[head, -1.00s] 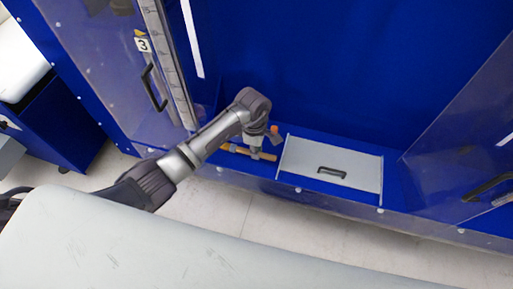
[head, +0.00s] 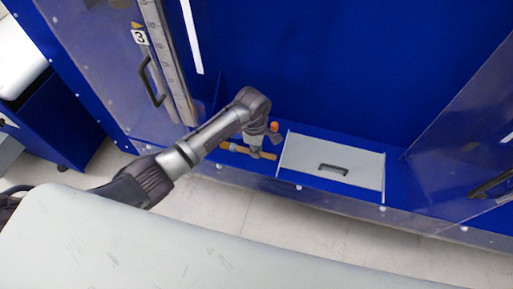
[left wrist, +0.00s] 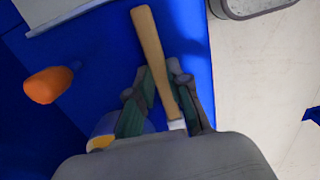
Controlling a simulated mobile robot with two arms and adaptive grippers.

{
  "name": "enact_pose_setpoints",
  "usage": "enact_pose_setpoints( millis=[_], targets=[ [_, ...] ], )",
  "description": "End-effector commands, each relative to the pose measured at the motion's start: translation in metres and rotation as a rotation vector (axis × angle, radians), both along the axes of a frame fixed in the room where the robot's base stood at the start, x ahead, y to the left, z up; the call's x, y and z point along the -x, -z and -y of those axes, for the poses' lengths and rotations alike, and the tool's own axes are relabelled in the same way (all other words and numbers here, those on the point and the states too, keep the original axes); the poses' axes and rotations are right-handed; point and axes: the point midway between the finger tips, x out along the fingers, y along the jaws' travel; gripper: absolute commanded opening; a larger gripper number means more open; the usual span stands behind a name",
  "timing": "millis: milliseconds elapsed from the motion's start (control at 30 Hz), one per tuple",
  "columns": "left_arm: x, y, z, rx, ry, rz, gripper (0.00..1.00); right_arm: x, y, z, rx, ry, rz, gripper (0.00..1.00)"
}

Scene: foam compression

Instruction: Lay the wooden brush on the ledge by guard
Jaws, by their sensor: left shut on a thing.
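The wooden brush (head: 232,147) is a light-brown stick low over the blue ledge (head: 397,188), left of a grey lidded panel. My left gripper (head: 257,152) points down and is shut on it. In the left wrist view the brush handle (left wrist: 150,40) sticks out between the fingers (left wrist: 168,88), with a pale band near its lower end; the rest is hidden by the gripper. I cannot tell whether the brush touches the ledge. A clear guard panel (head: 100,65) stands to the left. My right gripper is not in view.
An orange knob (head: 274,126) stands just behind the gripper, and it also shows in the left wrist view (left wrist: 48,84). The grey panel (head: 310,155) with a black handle (head: 333,169) lies to the right. Another clear panel (head: 465,130) stands at far right.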

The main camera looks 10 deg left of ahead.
Motion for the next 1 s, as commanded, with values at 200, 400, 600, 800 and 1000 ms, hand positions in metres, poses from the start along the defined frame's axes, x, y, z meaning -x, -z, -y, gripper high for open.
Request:
enact_pose_setpoints(
  millis=[200,400,600,800,1000],
  targets=[
    [0.0,0.001,0.0,0.0,0.0,0.0,0.39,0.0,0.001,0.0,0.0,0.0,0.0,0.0],
    [0.0,0.001,0.0,0.0,0.0,0.0,0.47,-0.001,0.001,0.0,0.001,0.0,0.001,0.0],
    [0.0,-0.002,0.0,0.0,0.0,0.0,0.47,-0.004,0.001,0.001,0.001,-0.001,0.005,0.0],
    [-0.002,-0.033,-0.002,-0.002,0.002,0.005,0.47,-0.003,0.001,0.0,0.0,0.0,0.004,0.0],
    [-0.002,-0.076,-0.004,-0.001,0.001,0.006,0.47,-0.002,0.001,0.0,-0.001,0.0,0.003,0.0]
  ],
)
